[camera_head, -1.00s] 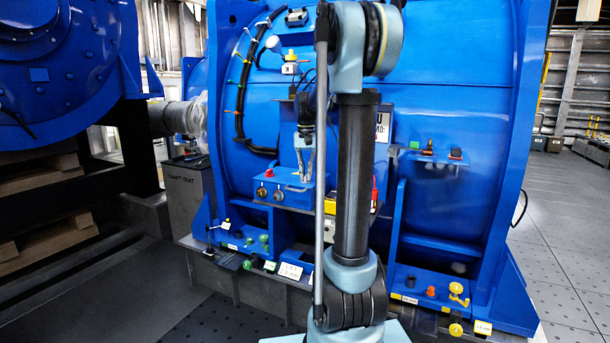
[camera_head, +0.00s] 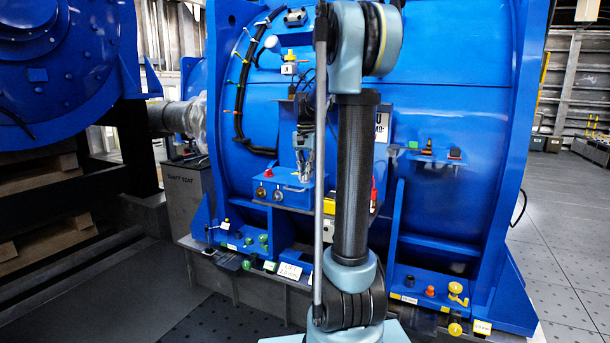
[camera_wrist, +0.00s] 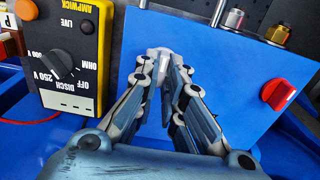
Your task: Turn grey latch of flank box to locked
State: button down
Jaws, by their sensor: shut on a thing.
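The flank box (camera_head: 318,198) appears to be the blue box low on the motor's side in the head view. Its blue face (camera_wrist: 225,75) fills much of the wrist view, which looks upside down. The grey latch (camera_wrist: 158,51) shows as a small pale grey piece at the fingertips in the wrist view. My gripper (camera_wrist: 162,66) is shut on it, with the fingers hiding most of it, so its turn angle cannot be read. In the head view my gripper (camera_head: 304,172) reaches down to the box top, partly beside my arm.
A yellow and black meter (camera_wrist: 66,62) stands close beside the fingers. In the head view a red item (camera_head: 374,195) stands right of my arm.

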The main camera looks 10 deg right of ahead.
jog(key=c, duration=1.7)
grip_release()
jog(key=shift+r, duration=0.15)
notch_tip(320, 180, up, 12)
jog(key=shift+f, duration=0.2)
